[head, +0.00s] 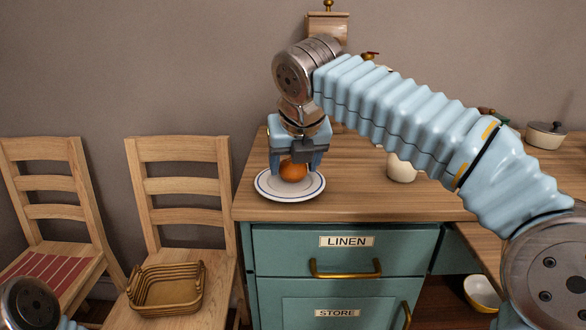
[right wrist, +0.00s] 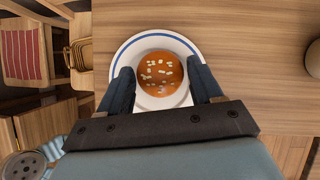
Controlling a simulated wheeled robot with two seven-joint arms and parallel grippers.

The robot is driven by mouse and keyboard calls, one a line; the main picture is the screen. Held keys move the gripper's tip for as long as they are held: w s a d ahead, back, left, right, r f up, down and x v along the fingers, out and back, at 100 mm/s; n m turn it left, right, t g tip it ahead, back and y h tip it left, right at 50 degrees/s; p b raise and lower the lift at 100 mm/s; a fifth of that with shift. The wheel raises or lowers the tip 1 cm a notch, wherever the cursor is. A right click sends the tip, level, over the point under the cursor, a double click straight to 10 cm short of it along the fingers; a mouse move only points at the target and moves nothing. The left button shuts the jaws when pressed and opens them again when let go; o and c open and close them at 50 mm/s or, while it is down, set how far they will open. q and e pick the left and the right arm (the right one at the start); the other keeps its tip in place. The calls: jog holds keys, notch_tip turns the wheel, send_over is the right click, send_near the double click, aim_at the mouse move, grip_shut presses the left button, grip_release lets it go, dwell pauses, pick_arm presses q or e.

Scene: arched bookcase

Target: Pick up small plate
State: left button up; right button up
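The small plate is white with a blue ring (head: 290,194) and lies flat on the wooden counter near its left front corner. A round orange-brown bun with pale bits on top (head: 292,172) sits in its middle. My right gripper (head: 296,168) points down over the plate, open, with one finger on each side of the bun. In the right wrist view the fingers (right wrist: 160,68) show gaps to the bun (right wrist: 160,76), and the plate's far rim (right wrist: 152,40) is clear. Whether the fingertips touch the plate cannot be told. My left gripper is out of view.
A cream rounded vessel (head: 401,169) stands right of the plate, partly behind my arm. A wooden grinder (head: 328,28) stands at the back. A lidded pot (head: 545,135) is far right. Two chairs stand left of the counter, one holding a wicker basket (head: 166,288). Counter in front is clear.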

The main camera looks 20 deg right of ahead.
jog(key=c, duration=0.7)
jog(key=shift+o, duration=0.2)
jog(key=shift+r, duration=0.1)
